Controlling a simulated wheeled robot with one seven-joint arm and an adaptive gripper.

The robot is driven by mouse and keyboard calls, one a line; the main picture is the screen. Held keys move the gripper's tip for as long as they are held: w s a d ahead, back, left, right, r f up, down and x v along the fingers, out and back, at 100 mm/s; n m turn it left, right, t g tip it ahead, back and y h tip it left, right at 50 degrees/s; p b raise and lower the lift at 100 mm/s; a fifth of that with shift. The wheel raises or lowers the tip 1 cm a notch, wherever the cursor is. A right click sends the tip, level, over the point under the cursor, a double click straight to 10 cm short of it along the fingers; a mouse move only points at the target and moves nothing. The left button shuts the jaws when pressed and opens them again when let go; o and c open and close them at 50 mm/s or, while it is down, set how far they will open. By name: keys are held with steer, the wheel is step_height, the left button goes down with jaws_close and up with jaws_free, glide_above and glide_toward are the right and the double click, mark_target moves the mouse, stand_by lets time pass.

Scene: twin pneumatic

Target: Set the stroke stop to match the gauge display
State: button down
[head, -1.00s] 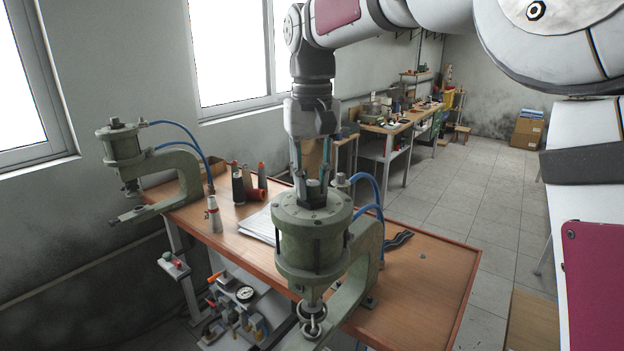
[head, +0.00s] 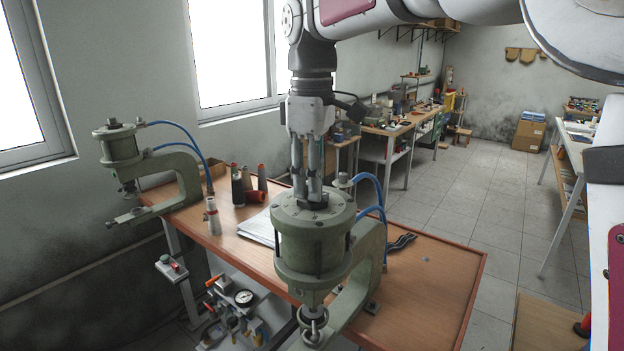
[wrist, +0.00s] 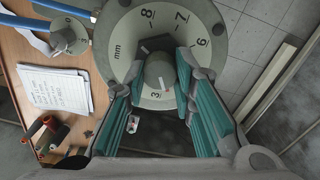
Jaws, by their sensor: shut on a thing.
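The near green press (head: 312,245) has a round stroke stop dial on its top. In the wrist view the dial (wrist: 125,45) is marked "mm", with 8, 7, 6 and 3 legible around a grey central knob (wrist: 158,72). My gripper (head: 312,198) points down onto this dial. In the wrist view my gripper (wrist: 161,70) has its teal-padded fingers on both sides of the knob, shut on it. A round white-faced gauge (head: 244,297) sits below the bench on the left; its reading is too small to tell.
A second green press (head: 123,150) stands at the bench's far left. Blue hoses (head: 378,190) rise beside the near press. The bench's right side is mostly clear.

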steer(key=n, duration=0.5)
steer(key=shift+r+n, duration=0.1)
steer(key=shift+n, duration=0.2)
steer(key=n, duration=0.4)
steer(key=shift+s, duration=0.1)
steer(key=n, duration=0.9)
steer(key=shift+s+n+p, duration=0.1)
steer(key=shift+n+p, duration=0.3)
steer(key=c, duration=1.3)
jaws_free()
steer(key=shift+c, duration=0.2)
step_height(320, 180, up, 12)
